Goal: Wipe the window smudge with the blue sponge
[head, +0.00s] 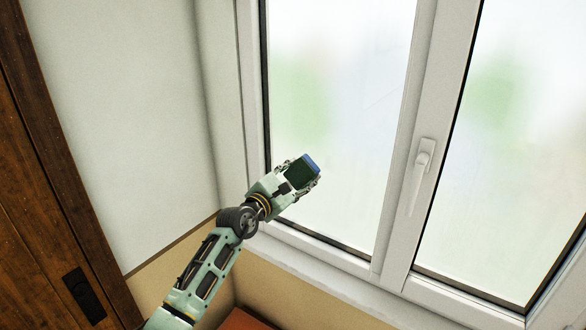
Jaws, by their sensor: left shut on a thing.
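My left gripper (302,182) is shut on the blue sponge (312,162), in front of the lower left part of the left window pane. The sponge shows a blue edge at its far side and a dark green face. I cannot tell whether the sponge touches the glass. The left window pane (345,90) looks hazy, with faint thin streaks right of the sponge; I cannot make out a clear smudge. My right gripper is not in view.
A white window handle (420,175) sticks out from the middle frame post. A second pane (510,150) lies to the right. A white sill (330,280) runs below. A wooden door (40,180) stands at the left, beside a pale wall (130,110).

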